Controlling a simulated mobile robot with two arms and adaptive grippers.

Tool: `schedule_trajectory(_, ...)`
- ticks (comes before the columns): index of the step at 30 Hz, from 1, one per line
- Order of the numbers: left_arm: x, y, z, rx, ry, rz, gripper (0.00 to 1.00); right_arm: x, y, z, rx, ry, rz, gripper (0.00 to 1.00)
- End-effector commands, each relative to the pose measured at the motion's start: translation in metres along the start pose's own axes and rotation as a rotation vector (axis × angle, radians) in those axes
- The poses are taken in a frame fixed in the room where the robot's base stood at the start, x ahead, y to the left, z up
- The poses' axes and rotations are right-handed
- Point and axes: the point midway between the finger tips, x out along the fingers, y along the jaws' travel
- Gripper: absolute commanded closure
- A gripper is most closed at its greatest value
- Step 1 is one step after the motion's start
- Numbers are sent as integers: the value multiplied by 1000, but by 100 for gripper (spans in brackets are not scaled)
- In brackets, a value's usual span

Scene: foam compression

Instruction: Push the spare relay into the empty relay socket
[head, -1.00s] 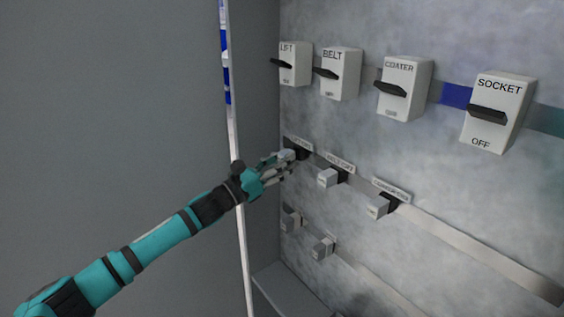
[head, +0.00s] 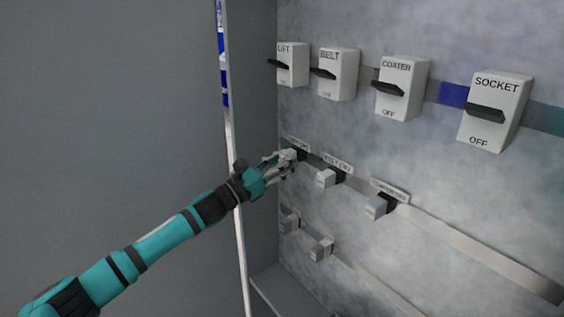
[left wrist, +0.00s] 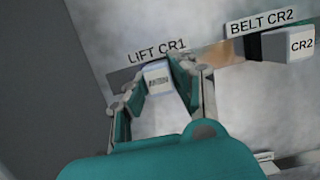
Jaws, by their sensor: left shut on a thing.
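My left gripper (head: 287,159) is at the left end of the upper relay rail. It is shut on a small pale relay, the spare relay (left wrist: 157,78), which shows between the two fingers in the left wrist view. The relay is at the socket place under the label LIFT CR1 (left wrist: 157,52). The dark LIFT CR1 socket (head: 301,155) is mostly hidden behind the gripper and relay, so I cannot tell how deep the relay sits. My right gripper is not in view.
On the same rail are the BELT CR2 relay (head: 327,178) and another relay (head: 377,207) to its right. Two more relays (head: 320,249) sit on a lower rail. Above are switch boxes, including SOCKET (head: 494,112). A grey side wall (head: 120,100) stands at the left.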

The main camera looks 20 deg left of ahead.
Motion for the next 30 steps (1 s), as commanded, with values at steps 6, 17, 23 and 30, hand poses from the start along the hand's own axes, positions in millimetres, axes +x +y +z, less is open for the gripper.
schedule_trajectory(6, 4, 0, -1, 0, 0, 0, 75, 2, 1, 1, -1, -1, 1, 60)
schedule_trajectory(17, 4, 0, -1, 0, 0, 0, 49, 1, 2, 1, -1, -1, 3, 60)
schedule_trajectory(23, 4, 0, -1, 0, 1, 0, 49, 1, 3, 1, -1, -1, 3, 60)
schedule_trajectory(30, 2, 0, -1, 0, 1, 0, 49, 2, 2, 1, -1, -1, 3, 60)
